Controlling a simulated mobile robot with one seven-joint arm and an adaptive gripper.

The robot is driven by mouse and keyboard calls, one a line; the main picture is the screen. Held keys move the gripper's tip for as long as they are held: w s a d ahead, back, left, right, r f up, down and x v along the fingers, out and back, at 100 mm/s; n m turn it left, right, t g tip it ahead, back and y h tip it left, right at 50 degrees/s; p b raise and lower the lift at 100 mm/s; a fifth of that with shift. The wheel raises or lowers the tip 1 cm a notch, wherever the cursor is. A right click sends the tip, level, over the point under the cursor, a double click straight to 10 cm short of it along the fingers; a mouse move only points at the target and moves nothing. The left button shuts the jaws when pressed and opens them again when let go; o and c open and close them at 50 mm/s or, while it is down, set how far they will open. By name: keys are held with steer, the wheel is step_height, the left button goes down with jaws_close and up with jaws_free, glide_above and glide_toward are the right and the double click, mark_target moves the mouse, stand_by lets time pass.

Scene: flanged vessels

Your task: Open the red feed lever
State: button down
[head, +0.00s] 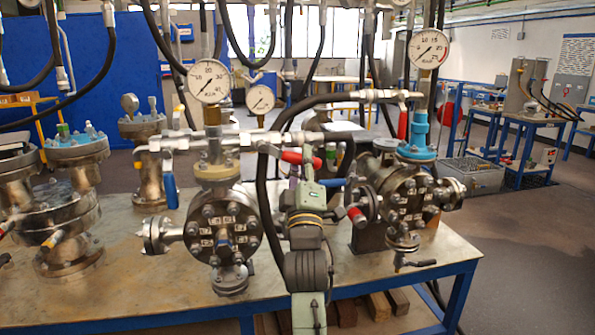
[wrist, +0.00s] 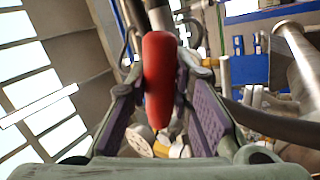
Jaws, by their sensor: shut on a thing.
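The red feed lever is a red-sleeved handle (wrist: 158,80) on a metal stem, upright in the wrist view between my gripper's purple-padded fingers. In the head view its red handle (head: 298,158) lies roughly level below the metal pipe, in front of the vessels. My gripper (wrist: 163,75) is shut on the handle. In the head view my gripper (head: 313,168) is at the right end of this handle, and my arm hides part of what lies behind. The valve body at the lever's root is hard to make out.
A flanged vessel with a gauge (head: 210,81) stands left of my arm, and another with a gauge (head: 428,49) stands right. Another red handle (head: 402,125) hangs at the right vessel, and a blue handle (head: 170,190) hangs at left. A black hose (head: 263,205) runs close beside my arm.

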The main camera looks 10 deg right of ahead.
steer(key=n+y+b, duration=0.1)
steer(key=r+n+y+b, duration=0.1)
steer(key=n, duration=0.1)
steer(key=r+n+t+y, duration=0.1)
steer(key=n, duration=0.1)
steer(key=shift+s+d+y+b, duration=0.1)
steer(key=shift+d+y+b, duration=0.2)
steer(key=shift+y+b, duration=0.1)
steer(key=shift+a+r+n+y+b, duration=0.1)
steer(key=shift+r+n+y+b, duration=0.45)
steer(key=shift+n+y, duration=0.4)
steer(key=c, duration=1.4)
jaws_free()
steer(key=shift+f, duration=0.1)
steer(key=v, duration=1.1)
steer(key=shift+s+a+f, duration=0.15)
steer(key=shift+s, duration=0.2)
